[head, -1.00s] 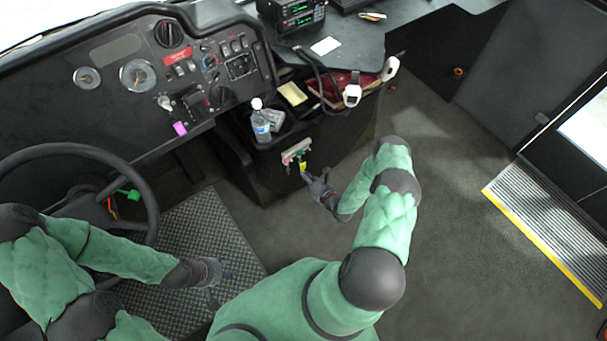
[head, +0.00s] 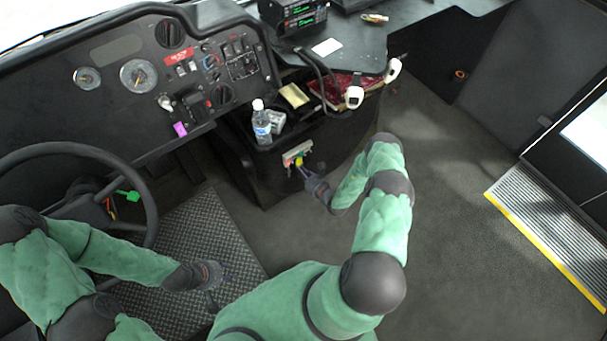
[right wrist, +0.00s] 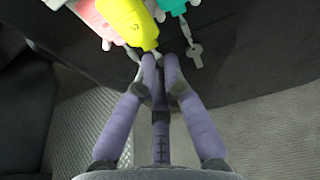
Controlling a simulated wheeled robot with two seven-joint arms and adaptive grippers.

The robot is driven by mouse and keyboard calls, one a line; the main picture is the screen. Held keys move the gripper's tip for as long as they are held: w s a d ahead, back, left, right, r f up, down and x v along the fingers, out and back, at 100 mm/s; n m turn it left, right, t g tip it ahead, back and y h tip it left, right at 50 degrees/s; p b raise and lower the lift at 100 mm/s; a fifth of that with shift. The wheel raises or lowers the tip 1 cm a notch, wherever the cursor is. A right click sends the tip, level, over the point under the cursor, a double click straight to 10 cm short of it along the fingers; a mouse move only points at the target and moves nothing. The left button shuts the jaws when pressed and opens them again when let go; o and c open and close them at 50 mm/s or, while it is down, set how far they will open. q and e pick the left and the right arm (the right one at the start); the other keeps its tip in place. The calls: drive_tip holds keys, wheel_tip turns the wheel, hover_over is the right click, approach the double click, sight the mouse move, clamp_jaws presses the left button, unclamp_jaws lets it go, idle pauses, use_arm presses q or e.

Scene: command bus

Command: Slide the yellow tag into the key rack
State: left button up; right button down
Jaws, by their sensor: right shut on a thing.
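The key rack (head: 297,149) is a pale strip on the front of the dark console in the head view, with red and green tags on it. The yellow tag (head: 299,161) is at the rack, between those tags. My right gripper (head: 305,172) is just below it. In the right wrist view the yellow tag (right wrist: 125,20) stands beyond the fingertips, between a pink-red tag and a teal tag. My right gripper (right wrist: 160,62) is shut at the tag's lower end; its key is mostly hidden by the fingers. Whether the tag is seated is unclear. My left gripper (head: 222,276) is open and empty over the floor mat.
A key (right wrist: 195,50) hangs from the teal tag (right wrist: 172,5), close right of my right fingers. The pink-red tag (right wrist: 95,22) is close left. A water bottle (head: 261,122) stands in the console tray above the rack. The steering wheel (head: 150,195) is near my left arm.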

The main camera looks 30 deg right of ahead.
drive_tip(key=shift+w+a, duration=0.15)
drive_tip(key=shift+w, duration=1.3)
idle(2.5)
drive_tip(key=c, duration=1.3)
unclamp_jaws()
drive_tip(key=shift+o, duration=0.2)
drive_tip(key=shift+s+p, duration=0.45)
drive_tip(key=shift+s, duration=1)
drive_tip(key=s+p, duration=0.1)
drive_tip(key=s, duration=0.6)
drive_tip(key=shift+d, duration=0.4)
